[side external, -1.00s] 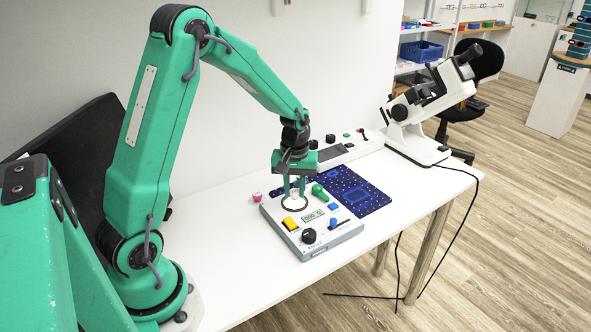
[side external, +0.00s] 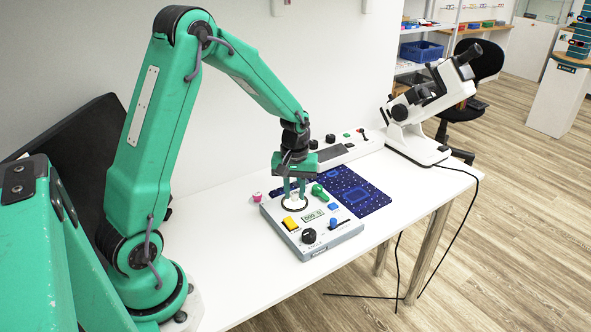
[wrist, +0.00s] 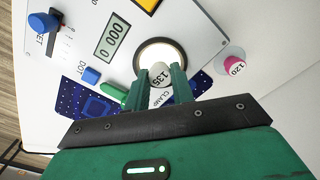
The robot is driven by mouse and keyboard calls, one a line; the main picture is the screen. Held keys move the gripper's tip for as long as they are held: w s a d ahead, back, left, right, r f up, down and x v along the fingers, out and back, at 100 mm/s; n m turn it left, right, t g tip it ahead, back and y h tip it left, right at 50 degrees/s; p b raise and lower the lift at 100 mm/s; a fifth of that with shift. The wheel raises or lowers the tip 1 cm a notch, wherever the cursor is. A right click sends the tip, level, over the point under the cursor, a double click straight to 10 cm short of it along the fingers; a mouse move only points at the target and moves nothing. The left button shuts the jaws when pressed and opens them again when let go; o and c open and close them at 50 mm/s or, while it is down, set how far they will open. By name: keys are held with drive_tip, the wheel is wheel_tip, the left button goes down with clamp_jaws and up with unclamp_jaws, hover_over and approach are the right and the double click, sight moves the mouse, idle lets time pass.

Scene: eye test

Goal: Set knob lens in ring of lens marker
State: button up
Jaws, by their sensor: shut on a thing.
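My gripper (side external: 295,190) points down over the lens marker (side external: 342,235), a pale box on the table. In the wrist view its fingers (wrist: 163,82) are shut on the knob lens's white knob, marked 135 (wrist: 160,75). The dark ring (side external: 283,206) of the lens marker is directly below the fingers. In the wrist view a bright white disc (wrist: 160,53) fills the ring, next to the knob. I cannot tell whether the lens touches the ring or hangs just above it. The fingers hide part of the knob and ring.
A pink-sided knob marked 120 (wrist: 237,66) stands on the table beside the lens marker. The green clamp lever (side external: 319,191) is close right of my fingers. A yellow button (side external: 290,223) and black dial (side external: 309,236) are nearer the front. A blue mat (side external: 369,196) lies behind.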

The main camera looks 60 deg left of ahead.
drive_tip(key=shift+f, duration=0.3)
idle(0.4)
drive_tip(key=o, duration=1)
drive_tip(key=shift+o, duration=0.6)
drive_tip(key=o, duration=0.4)
drive_tip(key=shift+r, duration=0.1)
drive_tip(key=shift+r, duration=3.4)
